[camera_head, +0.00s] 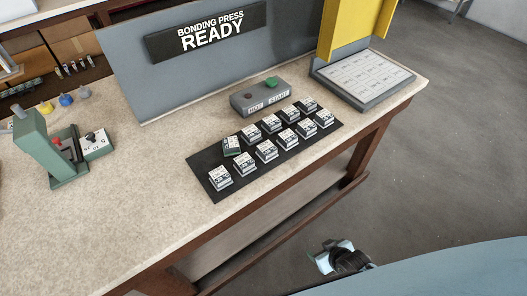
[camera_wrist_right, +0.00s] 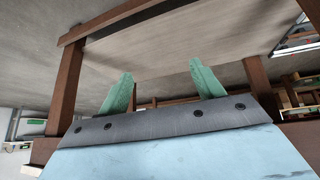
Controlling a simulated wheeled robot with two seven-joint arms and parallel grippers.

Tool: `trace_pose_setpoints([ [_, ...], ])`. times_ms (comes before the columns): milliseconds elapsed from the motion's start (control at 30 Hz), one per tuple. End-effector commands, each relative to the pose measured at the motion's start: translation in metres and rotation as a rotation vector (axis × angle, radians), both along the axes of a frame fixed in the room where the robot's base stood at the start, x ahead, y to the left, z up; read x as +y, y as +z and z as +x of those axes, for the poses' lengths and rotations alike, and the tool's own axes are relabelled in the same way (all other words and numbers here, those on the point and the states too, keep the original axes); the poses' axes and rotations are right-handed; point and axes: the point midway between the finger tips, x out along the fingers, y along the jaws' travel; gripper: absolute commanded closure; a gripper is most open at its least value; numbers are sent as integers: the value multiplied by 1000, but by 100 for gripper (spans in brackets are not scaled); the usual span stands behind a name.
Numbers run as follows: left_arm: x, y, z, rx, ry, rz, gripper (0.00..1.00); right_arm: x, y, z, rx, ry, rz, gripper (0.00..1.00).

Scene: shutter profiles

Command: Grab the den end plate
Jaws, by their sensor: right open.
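Small dark blocks with white printed labels stand in two rows on a black mat (camera_head: 199,167) on the bench. The labels are too small to read, so I cannot tell which is the den end plate. One block with a green side (camera_head: 231,146) sits at an angle at the mat's left edge; the front-left block (camera_head: 220,178) is nearest to me. My right gripper (camera_head: 335,258) is low, in front of the bench and away from the mat. In the right wrist view its green fingers (camera_wrist_right: 162,84) are apart with nothing between them. My left gripper is out of view.
A grey button box (camera_head: 260,97) stands behind the mat. A grey and yellow press with a grid-marked plate (camera_head: 367,77) is at the right. A green fixture (camera_head: 45,150) stands at the left. The bench edge and wooden legs (camera_wrist_right: 68,90) lie near my right gripper.

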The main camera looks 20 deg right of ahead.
Motion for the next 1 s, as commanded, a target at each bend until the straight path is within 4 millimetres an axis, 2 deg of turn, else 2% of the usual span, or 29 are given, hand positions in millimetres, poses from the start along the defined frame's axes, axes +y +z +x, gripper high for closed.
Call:
trace_pose_setpoints([
  [33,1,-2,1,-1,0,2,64,3,31,33,-82,15,16,34],
  [100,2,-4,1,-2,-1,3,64,10,73,68,-178,34,43,34],
  [167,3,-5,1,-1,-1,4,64,18,112,92,-256,52,69,34],
  [200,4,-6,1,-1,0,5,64,25,137,104,-305,66,87,34],
  [300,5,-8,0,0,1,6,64,41,196,125,-410,105,130,34],
  [400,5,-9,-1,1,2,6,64,56,242,135,-488,139,168,34],
  [500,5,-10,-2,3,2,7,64,66,273,138,-536,165,194,34],
  [600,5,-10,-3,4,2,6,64,72,289,140,-562,177,209,34],
  [667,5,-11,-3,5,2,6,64,74,292,144,-570,179,213,34],
  [1000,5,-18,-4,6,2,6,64,93,270,196,-571,179,214,34],
])
